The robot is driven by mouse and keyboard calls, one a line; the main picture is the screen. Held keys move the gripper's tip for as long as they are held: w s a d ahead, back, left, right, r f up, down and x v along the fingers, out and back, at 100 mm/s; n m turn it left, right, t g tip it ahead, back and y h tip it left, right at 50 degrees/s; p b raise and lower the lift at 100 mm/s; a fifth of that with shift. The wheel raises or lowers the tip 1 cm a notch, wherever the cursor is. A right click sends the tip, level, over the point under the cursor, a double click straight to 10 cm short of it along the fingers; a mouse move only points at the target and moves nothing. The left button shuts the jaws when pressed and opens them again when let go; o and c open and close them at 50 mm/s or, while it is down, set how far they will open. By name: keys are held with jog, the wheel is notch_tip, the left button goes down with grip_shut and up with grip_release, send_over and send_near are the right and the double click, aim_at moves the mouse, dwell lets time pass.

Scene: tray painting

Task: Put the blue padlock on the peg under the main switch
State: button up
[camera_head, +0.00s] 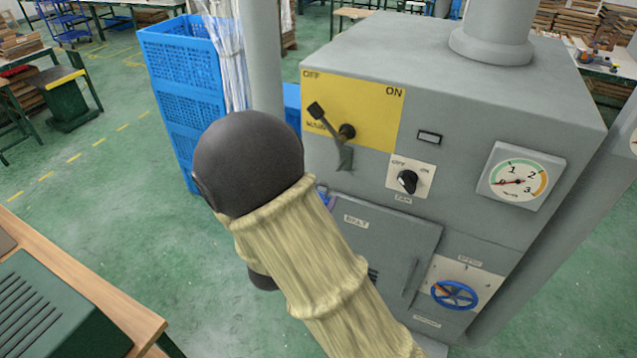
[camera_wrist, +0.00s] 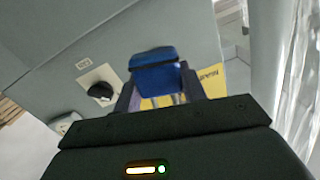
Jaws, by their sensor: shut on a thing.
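In the wrist view, the blue padlock (camera_wrist: 154,62) is gripped between the two dark purplish fingers of my gripper (camera_wrist: 158,88). Pale metal prongs, seemingly its shackle, show below its body in front of a yellow panel (camera_wrist: 148,103). In the head view, the main switch (camera_head: 346,131) is a dark lever on a yellow OFF/ON plate (camera_head: 365,100), its handle slanting up left toward OFF. A small grey-green tab (camera_head: 345,158), possibly the peg, hangs below the lever's pivot. My arm hides most of the gripper there; only a small bluish-purple bit shows beside the cabinet, lower than the tab.
The grey cabinet (camera_head: 470,110) carries a fan knob (camera_head: 407,181), a gauge (camera_head: 519,180), a closed hatch (camera_head: 385,235) and a blue handwheel (camera_head: 454,295). Blue crates (camera_head: 180,70) stand behind my arm. A wooden bench (camera_head: 120,310) is at lower left. Green floor between is open.

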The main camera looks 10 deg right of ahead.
aim_at(341, 172)
jog(key=shift+s+a, duration=0.1)
jog(key=shift+w, duration=0.2)
jog(key=shift+f+b+x, duration=0.15)
jog(key=shift+f+x, duration=0.05)
jog(key=shift+x, duration=1.3)
jog(key=shift+f+b+x, duration=0.15)
jog(key=shift+b+x, duration=0.05)
jog(key=shift+x, duration=1.35)
jog(key=shift+f+b+x, duration=0.15)
jog(key=shift+f+x, duration=0.05)
jog(key=shift+x, duration=1.3)
jog(key=shift+s, duration=0.1)
jog(key=o, duration=1.1)
